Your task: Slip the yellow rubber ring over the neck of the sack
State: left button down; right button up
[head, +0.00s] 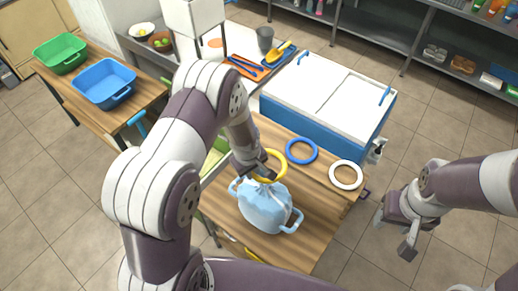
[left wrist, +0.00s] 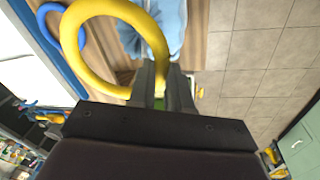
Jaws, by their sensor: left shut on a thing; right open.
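The pale blue sack (head: 264,208) stands on the wooden table (head: 310,240), with a loop handle at each side and its gathered top upward. My left gripper (head: 264,172) is shut on the yellow rubber ring (head: 286,166), just above the sack's top. In the left wrist view the ring (left wrist: 70,42) sticks out to the left of the fingers (left wrist: 158,92), and the sack (left wrist: 155,28) lies beyond it. I cannot tell whether the neck is inside the ring. My right gripper (head: 393,232) is open and empty, off the table to the right.
A blue ring (head: 302,140) and a white ring (head: 361,175) lie on the table. A white-topped blue chest (head: 330,90) stands behind. Green (head: 60,42) and blue (head: 104,70) tubs sit on a table at left. Floor is clear at right.

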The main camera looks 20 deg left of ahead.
pick_arm(q)
jog(key=shift+w+a, duration=0.2)
jog(key=shift+w, duration=0.15)
jog(key=shift+s+a, duration=0.15)
jog(key=shift+s, duration=0.1)
jog(key=f+b, duration=0.3)
jog(key=shift+s+d+f, duration=0.2)
jog(key=shift+s+f, duration=0.05)
jog(key=shift+s+f+b, duration=0.15)
jog(key=shift+f+b, duration=1.15)
jog(key=shift+f, duration=0.2)
jog(key=shift+s+f+b, duration=0.1)
jog(key=shift+f+b, duration=1.15)
jog(key=shift+f, duration=0.2)
pick_arm(e)
notch_tip(320, 180, down, 8)
jog(key=s, duration=0.1)
jog(key=shift+a+r, duration=0.15)
jog(key=shift+r, duration=0.05)
